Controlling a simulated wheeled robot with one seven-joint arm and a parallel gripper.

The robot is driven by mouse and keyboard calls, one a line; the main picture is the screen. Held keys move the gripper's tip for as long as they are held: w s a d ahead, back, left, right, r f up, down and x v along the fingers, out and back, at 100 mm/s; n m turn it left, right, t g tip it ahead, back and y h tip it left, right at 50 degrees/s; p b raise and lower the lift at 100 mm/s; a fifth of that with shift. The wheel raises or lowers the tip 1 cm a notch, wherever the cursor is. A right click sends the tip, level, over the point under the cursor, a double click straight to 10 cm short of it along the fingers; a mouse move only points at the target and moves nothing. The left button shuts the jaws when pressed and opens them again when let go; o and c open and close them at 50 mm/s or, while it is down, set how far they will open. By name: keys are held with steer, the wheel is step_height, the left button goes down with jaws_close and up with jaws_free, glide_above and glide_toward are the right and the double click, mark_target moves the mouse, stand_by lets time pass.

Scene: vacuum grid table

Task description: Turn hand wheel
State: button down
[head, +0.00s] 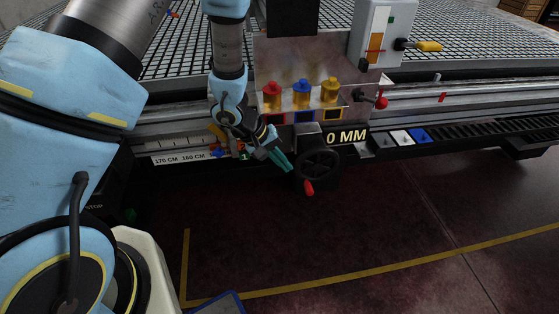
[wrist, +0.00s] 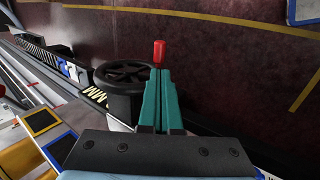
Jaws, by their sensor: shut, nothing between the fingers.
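The hand wheel (head: 317,164) is black with spokes and is mounted on the front of the grid table. Its red handle (head: 309,188) sticks out at the bottom of the rim in the head view. In the wrist view the wheel (wrist: 122,76) is just left of my fingers, and the red handle (wrist: 159,53) shows right beyond the fingertips. My gripper (head: 286,167) has teal fingers and is shut and empty, just left of the wheel. The fingers also show in the wrist view (wrist: 161,84). Whether they touch the wheel or handle I cannot tell.
Red, blue and yellow knobs (head: 301,94) stand above the wheel, beside a "0 MM" display (head: 346,137). A red-knobbed lever (head: 381,101) and a yellow-handled switch (head: 428,46) are to the right. The floor (head: 380,220) below and in front is clear, with yellow lines.

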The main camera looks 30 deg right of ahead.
mark_target(308, 188)
steer(key=x, duration=1)
steer(key=shift+d, duration=0.1)
steer(key=shift+f, duration=0.15)
steer(key=shift+s+d+f+h, duration=0.1)
steer(key=shift+f+h, duration=0.3)
steer(key=shift+f, duration=0.05)
steer(key=shift+s+d+f+g+h+b, duration=0.2)
steer(key=shift+d+g+h+b, duration=0.1)
steer(key=shift+g+h, duration=0.1)
steer(key=shift+w, duration=0.1)
